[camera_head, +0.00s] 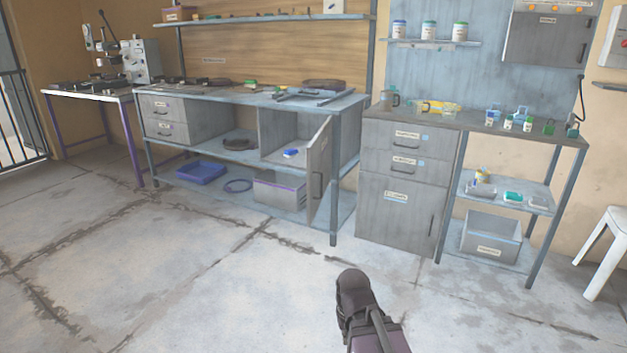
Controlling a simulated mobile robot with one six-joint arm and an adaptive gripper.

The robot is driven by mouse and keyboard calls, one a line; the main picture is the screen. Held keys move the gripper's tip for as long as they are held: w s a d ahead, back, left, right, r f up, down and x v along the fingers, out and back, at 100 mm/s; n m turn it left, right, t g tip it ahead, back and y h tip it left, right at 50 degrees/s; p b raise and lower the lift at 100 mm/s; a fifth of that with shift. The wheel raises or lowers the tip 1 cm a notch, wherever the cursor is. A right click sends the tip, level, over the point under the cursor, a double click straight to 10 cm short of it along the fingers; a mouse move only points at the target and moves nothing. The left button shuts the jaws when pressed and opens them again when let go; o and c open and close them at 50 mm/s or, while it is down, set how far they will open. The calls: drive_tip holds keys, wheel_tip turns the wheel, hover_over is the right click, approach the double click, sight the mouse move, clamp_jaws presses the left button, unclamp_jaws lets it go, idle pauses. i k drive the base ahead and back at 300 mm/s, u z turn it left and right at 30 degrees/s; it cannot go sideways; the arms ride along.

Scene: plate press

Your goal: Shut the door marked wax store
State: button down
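A grey cabinet door (319,172) stands open under the long workbench. It is hinged at the cabinet's right side and swung out toward me, with a dark handle on its face and a small label near the top. The label is too small to read, so I cannot confirm it says wax store. The open compartment (283,132) holds a small blue item (293,153). A dark, rounded part of my arm shows at the bottom centre, well in front of the bench and apart from the door. My gripper's fingers are not visible.
A second cabinet has two drawers and a closed lower door (396,220). A grey bin (491,238) sits on the low shelf right of it. A white stool (603,250) stands at far right. A grey box (279,191) sits below the open compartment. The floor before the benches is clear.

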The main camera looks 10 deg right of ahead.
sight(319, 151)
drive_tip(key=z, duration=0.05)
drive_tip(key=i, duration=1)
drive_tip(key=u, duration=0.05)
